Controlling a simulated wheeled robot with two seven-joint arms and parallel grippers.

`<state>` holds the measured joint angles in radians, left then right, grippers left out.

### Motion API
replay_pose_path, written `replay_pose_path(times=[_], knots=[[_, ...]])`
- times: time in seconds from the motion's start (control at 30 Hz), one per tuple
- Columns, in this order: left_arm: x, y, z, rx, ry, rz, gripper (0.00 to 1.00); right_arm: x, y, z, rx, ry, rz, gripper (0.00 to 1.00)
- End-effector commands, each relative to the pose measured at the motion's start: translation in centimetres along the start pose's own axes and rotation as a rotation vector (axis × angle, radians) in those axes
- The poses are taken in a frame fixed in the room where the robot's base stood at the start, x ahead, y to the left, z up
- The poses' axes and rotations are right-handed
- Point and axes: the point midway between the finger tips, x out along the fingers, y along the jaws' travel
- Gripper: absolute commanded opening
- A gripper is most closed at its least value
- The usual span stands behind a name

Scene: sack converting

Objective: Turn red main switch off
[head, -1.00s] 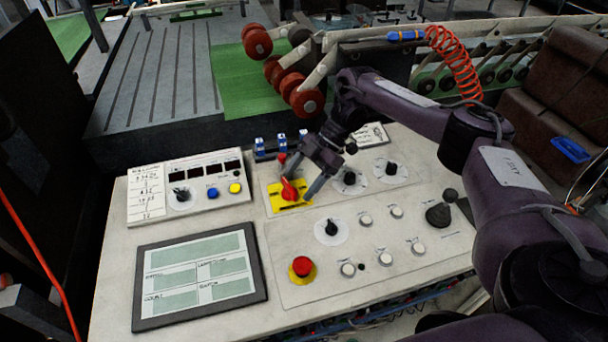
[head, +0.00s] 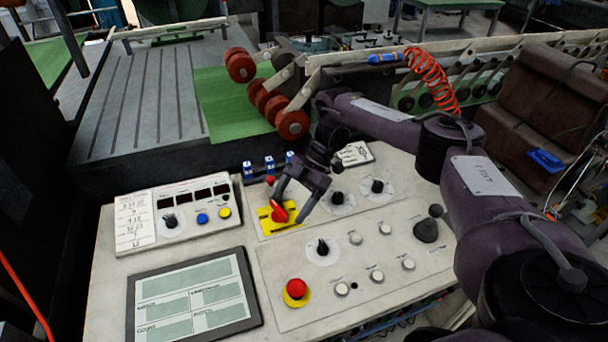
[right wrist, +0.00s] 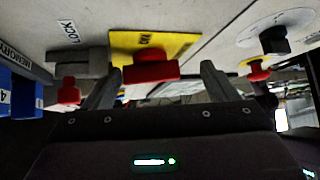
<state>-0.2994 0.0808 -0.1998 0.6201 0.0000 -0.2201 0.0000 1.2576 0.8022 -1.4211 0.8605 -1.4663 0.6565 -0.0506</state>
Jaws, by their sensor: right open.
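The red main switch (head: 279,211) sits on a yellow plate (head: 292,225) on the pale control panel. In the right wrist view, its red handle (right wrist: 150,68) shows between the two fingers, in front of the yellow plate (right wrist: 181,45). My right gripper (head: 289,203) is open and its fingers stand on either side of the handle, with gaps visible in the wrist view. I cannot tell whether either finger touches it. The gripper also shows in the right wrist view (right wrist: 158,84). My left gripper is not in view.
A red emergency button (head: 296,289), black knobs (head: 323,247) and several white buttons (head: 377,276) share the panel. A small red part (right wrist: 69,92) hangs by the LOCK label. Blue blocks (head: 269,166) stand behind. A screen (head: 193,297) lies at the front left.

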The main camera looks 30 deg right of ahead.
Motion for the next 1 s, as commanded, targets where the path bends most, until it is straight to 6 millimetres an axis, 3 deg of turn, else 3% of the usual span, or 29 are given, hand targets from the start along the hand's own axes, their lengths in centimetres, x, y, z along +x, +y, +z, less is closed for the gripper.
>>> replay_pose_path(times=[0.03, 0.3, 0.77, 1.0], knots=[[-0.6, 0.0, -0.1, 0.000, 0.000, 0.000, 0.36, -1.5, 0.8, -0.9, -0.035, 0.011, 0.029, 0.84], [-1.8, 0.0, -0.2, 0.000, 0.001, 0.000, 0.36, -4.2, 0.9, -0.8, -0.032, 0.012, 0.048, 0.84], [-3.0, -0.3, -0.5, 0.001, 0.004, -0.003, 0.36, -7.2, 0.5, -0.6, -0.029, 0.009, 0.042, 0.84], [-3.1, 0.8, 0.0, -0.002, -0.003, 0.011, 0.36, -8.1, 0.3, -0.5, -0.027, 0.007, 0.035, 0.84]])
